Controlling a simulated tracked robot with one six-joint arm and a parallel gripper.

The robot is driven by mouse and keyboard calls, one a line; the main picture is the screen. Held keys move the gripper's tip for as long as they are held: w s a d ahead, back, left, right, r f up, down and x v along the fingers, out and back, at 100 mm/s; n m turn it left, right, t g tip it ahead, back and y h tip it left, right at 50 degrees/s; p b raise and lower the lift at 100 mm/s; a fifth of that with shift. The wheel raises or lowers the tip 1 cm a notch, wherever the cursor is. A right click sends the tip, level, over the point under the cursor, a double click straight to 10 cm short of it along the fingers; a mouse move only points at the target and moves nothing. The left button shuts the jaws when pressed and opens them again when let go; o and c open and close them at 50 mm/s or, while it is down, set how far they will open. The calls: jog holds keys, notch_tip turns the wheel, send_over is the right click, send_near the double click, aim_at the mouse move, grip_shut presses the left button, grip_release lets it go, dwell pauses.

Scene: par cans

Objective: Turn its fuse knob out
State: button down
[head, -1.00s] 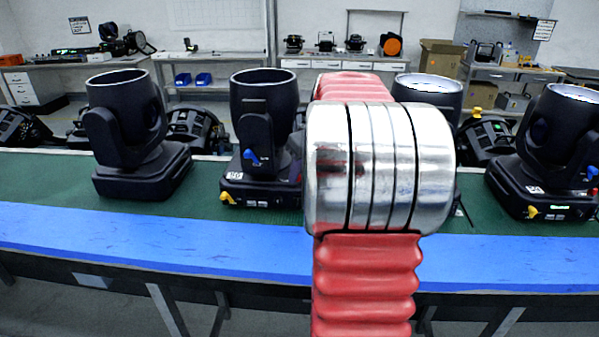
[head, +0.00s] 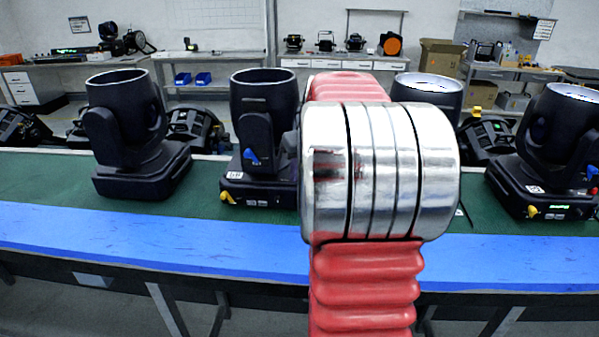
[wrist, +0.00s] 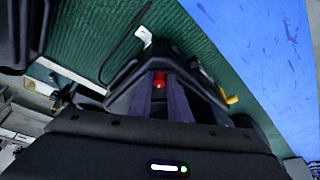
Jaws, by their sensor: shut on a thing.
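A small red fuse knob (wrist: 160,79) shows in the wrist view between the two dark fingertips of my gripper (wrist: 160,88). The gripper is shut on the knob. The knob sits at a dark lamp base (wrist: 122,77), which carries a yellow part (wrist: 229,98) at its right. In the head view my arm hides the gripper and the knob. The lamp head behind my arm (head: 430,88) shows only its upper part there. How far the knob is turned or drawn out cannot be seen.
Other dark moving-head lamps (head: 125,130) (head: 263,125) (head: 560,140) stand upright on the green bench top (head: 60,180). A blue strip (head: 150,245) runs along its front edge. A thin dark cable with a white tag (wrist: 145,37) lies near the base in the wrist view.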

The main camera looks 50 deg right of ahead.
jog(key=shift+a+m+h, duration=0.15)
jog(key=shift+m+h, duration=0.35)
jog(key=shift+m, duration=0.6)
jog(key=c, duration=1.7)
grip_release()
jog(key=v, duration=1.3)
jog(key=shift+a+r, duration=0.1)
jog(key=shift+r, duration=0.3)
jog(key=shift+o, duration=0.2)
